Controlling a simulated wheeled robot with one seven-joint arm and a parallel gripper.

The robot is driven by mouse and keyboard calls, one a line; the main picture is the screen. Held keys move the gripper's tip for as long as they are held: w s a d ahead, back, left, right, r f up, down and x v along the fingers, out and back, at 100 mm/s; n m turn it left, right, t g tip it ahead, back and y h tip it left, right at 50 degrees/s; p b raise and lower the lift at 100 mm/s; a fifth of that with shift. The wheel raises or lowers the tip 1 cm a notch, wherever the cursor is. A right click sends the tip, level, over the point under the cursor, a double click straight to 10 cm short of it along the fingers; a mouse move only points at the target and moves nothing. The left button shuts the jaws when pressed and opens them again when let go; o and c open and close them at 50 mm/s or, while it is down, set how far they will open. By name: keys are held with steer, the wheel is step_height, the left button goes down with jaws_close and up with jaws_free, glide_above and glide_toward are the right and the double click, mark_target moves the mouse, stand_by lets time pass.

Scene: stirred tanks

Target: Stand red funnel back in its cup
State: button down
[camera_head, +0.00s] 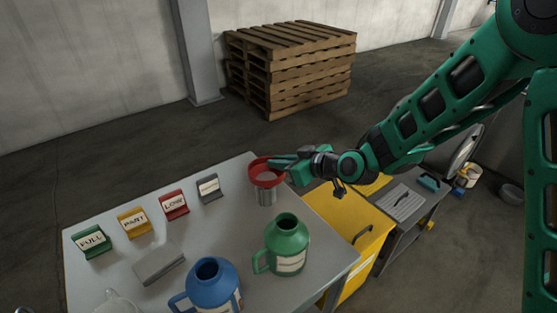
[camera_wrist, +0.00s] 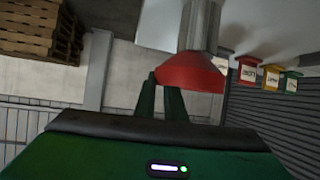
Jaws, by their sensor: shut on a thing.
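The red funnel (camera_head: 264,177) is wide end up over a grey metal cup (camera_head: 266,196) at the table's far right corner. My gripper (camera_head: 281,164) is at the funnel's rim from the right, shut on it. In the wrist view, which is upside down, the red funnel (camera_wrist: 190,74) narrows towards the metal cup (camera_wrist: 200,25), and my gripper's fingers (camera_wrist: 163,84) meet its rim. The funnel's spout is hidden, and the cone lies close against the cup's mouth. I cannot tell whether it rests fully on it.
A green jug (camera_head: 288,238) and a blue jug (camera_head: 212,286) stand nearer on the table (camera_head: 215,228). Several label stands line the back left, including a green one (camera_head: 91,241). A grey plate (camera_head: 158,264) lies mid-left. A yellow cabinet (camera_head: 352,225) stands right of the table.

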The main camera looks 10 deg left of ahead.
steer(key=c, duration=1.8)
jaws_free()
steer(key=shift+r, duration=0.6)
steer(key=v, duration=1.2)
steer(key=shift+f, duration=0.15)
